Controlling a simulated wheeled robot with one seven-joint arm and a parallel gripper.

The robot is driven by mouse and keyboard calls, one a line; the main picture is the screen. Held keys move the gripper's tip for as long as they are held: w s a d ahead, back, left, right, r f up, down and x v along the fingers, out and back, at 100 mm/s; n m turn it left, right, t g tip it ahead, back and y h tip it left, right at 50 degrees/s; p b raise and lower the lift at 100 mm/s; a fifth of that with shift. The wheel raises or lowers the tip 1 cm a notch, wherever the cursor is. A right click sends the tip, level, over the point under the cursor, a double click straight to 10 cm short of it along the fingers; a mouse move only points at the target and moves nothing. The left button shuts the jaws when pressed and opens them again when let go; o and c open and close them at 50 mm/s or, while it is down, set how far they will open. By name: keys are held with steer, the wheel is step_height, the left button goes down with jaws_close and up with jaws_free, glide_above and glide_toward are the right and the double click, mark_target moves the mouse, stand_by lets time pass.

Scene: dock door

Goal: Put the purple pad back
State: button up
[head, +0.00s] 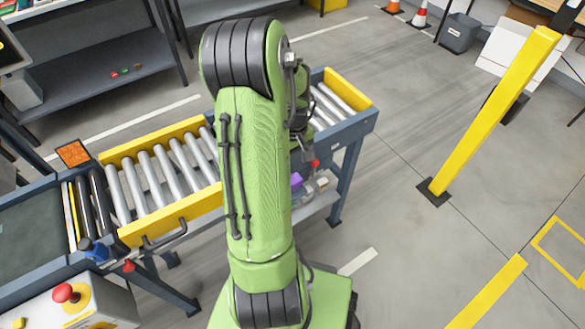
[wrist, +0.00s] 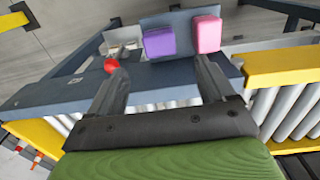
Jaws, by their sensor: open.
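The purple pad (wrist: 160,42) lies beside a pink pad (wrist: 207,33) on a blue-grey surface in the wrist view. In the head view the purple pad (head: 296,181) shows small, low beside the conveyor and partly hidden by my arm. My gripper (wrist: 160,68) is open, with its two fingers apart and nothing between them. The purple pad appears beyond the fingertips, between their lines, and the pink pad beyond the right finger. Whether the fingers touch anything is not clear. In the head view my gripper is mostly hidden behind my arm.
A red ball-like thing (wrist: 111,65) is by the left fingertip. The roller conveyor (head: 160,212) with yellow side rails runs behind my arm. A yellow post (head: 490,115) stands on the right. Grey floor (head: 400,245) is clear between the post and my arm.

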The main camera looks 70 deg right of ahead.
steer(key=w+a+r+n+t+h, duration=0.15)
steer(key=w+a+r+n, duration=0.25)
steer(key=w+a+r, duration=1.1)
steer(key=s+a+r+n+t, duration=0.2)
steer(key=a, duration=0.8)
steer(key=s+a+r+n+t+y, duration=0.1)
steer(key=s+a+r+n+t, duration=0.1)
steer(key=a, duration=0.7)
steer(key=shift+s+a+r, duration=0.4)
steer(key=shift+r, duration=0.15)
steer(key=shift+y, duration=0.25)
step_height(320, 180, up, 7)
steer(key=p, duration=0.7)
